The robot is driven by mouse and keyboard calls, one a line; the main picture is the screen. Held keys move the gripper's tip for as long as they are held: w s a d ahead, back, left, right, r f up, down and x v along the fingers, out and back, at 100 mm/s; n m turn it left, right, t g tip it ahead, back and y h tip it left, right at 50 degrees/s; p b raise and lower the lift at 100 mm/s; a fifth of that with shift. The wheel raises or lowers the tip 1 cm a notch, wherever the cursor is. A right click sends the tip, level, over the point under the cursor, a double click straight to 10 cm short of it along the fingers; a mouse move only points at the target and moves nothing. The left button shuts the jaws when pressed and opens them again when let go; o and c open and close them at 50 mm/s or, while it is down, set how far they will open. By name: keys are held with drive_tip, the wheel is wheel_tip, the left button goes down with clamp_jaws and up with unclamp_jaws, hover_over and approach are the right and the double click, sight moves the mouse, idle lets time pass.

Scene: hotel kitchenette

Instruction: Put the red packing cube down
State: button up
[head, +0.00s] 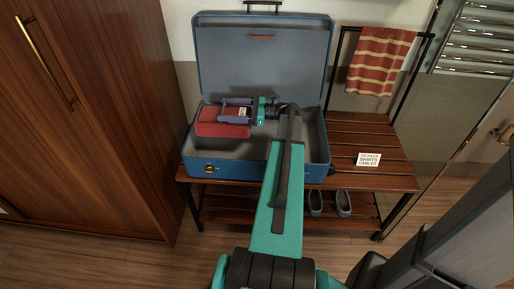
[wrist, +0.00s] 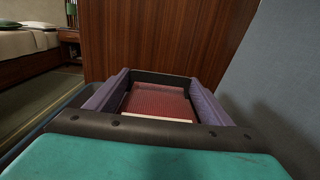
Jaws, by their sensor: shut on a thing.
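The red packing cube (head: 222,129) is in the left part of the open blue suitcase (head: 257,170). My gripper (head: 236,110) is at the cube, its purple fingers on either side of it and shut on it. In the wrist view the red top of the cube (wrist: 158,102) shows between the two fingers (wrist: 160,98), with a pale strip along its near edge. A small white label lies on the cube. Whether the cube rests on the suitcase floor cannot be told.
The suitcase stands on a slatted wooden rack (head: 352,136), its lid (head: 262,60) raised behind. A white note (head: 369,159) lies on the rack at right. A striped towel (head: 380,60) hangs behind. Grey shoes (head: 343,203) sit below. A wooden wardrobe (head: 85,120) stands at left.

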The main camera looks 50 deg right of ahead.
drive_tip(key=shift+f, duration=0.1)
drive_tip(key=shift+f+b, duration=0.4)
drive_tip(key=shift+f, duration=2.6)
drive_tip(key=shift+f, duration=1.9)
drive_tip(key=shift+f, duration=0.1)
drive_tip(key=o, duration=1.8)
